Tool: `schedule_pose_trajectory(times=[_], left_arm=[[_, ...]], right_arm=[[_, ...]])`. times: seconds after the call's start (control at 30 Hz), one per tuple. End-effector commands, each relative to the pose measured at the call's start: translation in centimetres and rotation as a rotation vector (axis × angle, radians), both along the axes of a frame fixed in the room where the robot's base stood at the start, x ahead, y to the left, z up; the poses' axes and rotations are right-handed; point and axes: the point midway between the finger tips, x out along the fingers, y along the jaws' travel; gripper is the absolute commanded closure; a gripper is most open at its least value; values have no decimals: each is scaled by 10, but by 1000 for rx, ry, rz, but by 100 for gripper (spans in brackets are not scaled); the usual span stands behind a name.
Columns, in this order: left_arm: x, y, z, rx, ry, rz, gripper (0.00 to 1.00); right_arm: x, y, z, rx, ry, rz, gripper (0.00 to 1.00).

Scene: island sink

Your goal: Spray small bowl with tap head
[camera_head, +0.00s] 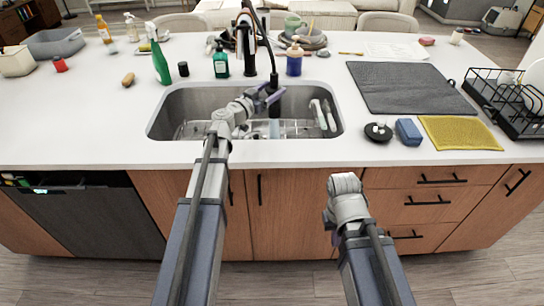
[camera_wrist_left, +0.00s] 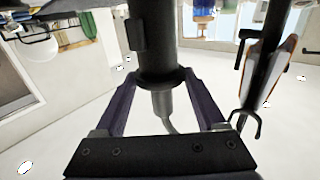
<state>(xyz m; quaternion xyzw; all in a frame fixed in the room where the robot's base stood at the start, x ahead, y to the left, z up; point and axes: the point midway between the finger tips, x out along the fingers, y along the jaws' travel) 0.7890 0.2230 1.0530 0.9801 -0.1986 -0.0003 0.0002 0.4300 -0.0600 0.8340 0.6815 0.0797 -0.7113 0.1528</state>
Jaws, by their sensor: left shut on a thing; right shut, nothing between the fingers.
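The black tap head (camera_head: 274,108) hangs over the sink (camera_head: 162,118) on its hose. My left gripper (camera_head: 268,97) is shut on the tap head, its purple fingers on both sides of it. In the left wrist view the black tap head (camera_wrist_left: 158,40) sits between the two fingers (camera_wrist_left: 160,95). I cannot make out a small bowl in the sink; the arm and tap head cover part of it. My right arm's grey wrist stands in front of the cabinets, and its gripper fingers do not show.
Behind the sink stand a green soap bottle (camera_head: 221,62), a blue bottle (camera_head: 294,58) and a stack of dishes (camera_head: 304,38). A grey mat (camera_head: 410,88), yellow cloth (camera_head: 458,133), blue sponge (camera_head: 408,131) and black dish rack (camera_head: 505,105) lie to the right.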

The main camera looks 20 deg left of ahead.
Motion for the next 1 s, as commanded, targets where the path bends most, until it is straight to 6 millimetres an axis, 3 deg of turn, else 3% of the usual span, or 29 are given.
schedule_pose_trajectory(times=[0.53, 1.0], left_arm=[[-2, 7, 0, -1, 0, 0, 98], [1, -4, 0, -1, 0, 0, 98]], right_arm=[[0, 0, 0, 0, 0, 0, 100], [0, 0, 0, 0, 0, 0, 100]])
